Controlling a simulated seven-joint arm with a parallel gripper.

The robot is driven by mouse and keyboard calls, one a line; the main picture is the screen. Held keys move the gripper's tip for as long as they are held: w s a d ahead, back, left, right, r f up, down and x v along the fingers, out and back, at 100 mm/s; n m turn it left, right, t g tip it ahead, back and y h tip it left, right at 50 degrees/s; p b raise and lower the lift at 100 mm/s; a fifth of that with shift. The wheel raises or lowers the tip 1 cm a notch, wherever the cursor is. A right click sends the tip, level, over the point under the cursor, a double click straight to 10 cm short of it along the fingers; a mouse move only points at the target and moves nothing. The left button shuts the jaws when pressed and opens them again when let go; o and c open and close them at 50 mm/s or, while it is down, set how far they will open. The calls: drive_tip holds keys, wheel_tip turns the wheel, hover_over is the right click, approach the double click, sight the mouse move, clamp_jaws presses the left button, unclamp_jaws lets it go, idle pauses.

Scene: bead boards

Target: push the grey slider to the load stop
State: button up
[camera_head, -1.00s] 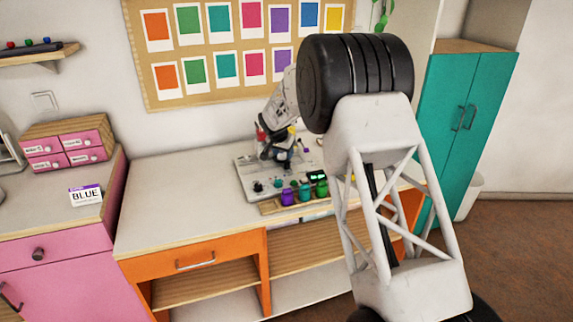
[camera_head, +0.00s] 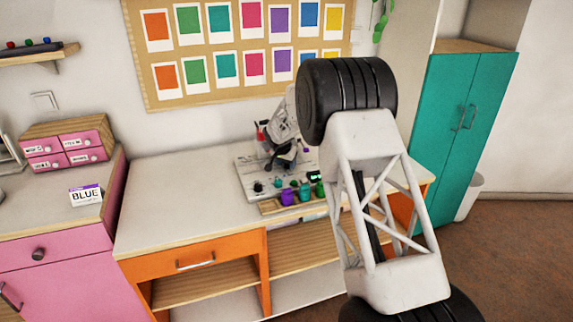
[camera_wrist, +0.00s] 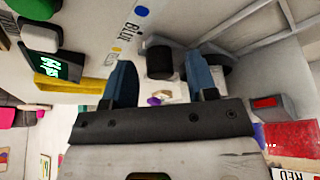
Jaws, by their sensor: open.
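My gripper (camera_head: 284,152) is over the pale bead board (camera_head: 246,184) on the worktop. In the wrist view its two blue fingers are apart with a gap between them (camera_wrist: 161,84), and nothing is clearly held. A short black cylinder (camera_wrist: 160,61) stands on the board just beyond the gap. A grey block with a red patch (camera_wrist: 267,106) shows to the right of the fingers. I cannot tell which part is the grey slider, and the load stop cannot be made out; my arm and hand cover part of the board.
A lit green display (camera_wrist: 42,66) is at the left in the wrist view. The worktop's left part (camera_head: 175,190) is clear.

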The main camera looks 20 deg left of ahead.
drive_tip(key=shift+w+f, duration=0.1)
drive_tip(key=shift+f, duration=0.2)
clamp_jaws()
drive_tip(key=s+a, duration=1)
drive_tip(key=shift+s+a, duration=0.35)
idle(0.4)
drive_tip(key=shift+c, duration=1.4)
unclamp_jaws()
drive_tip(key=shift+a+r, duration=0.1)
drive_tip(key=shift+o, duration=1.4)
